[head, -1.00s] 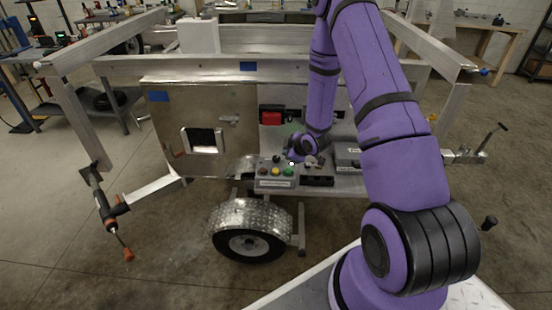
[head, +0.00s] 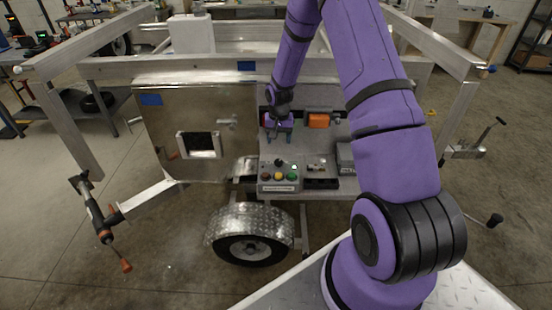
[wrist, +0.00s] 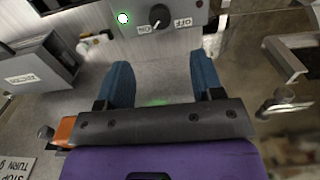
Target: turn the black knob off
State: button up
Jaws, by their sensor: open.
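The black knob (wrist: 158,15) is on the face of a grey control box (wrist: 185,38) at the top of the wrist view, between an ON and an OFF label. Its pointer seems to lie toward the ON label. A green light (wrist: 123,18) beside it is lit. The control box (head: 278,188) also shows in the head view, with the knob (head: 277,160) small at its upper edge. My gripper (wrist: 162,80) is open and empty, blue fingers apart, with a gap between them and the knob. In the head view my gripper (head: 279,138) is behind the box.
An orange box (head: 318,120) is on the panel right of my gripper. A grey labelled box (wrist: 40,68) is at the left of the wrist view. A metal door handle (wrist: 283,92) is at its right.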

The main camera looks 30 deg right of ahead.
aim_at(278, 161)
notch_tip(278, 161, down, 11)
jog(key=shift+r, duration=0.15)
dwell(0.4)
jog(key=shift+c, duration=0.4)
jog(key=c, duration=0.8)
jog(key=shift+c, duration=0.2)
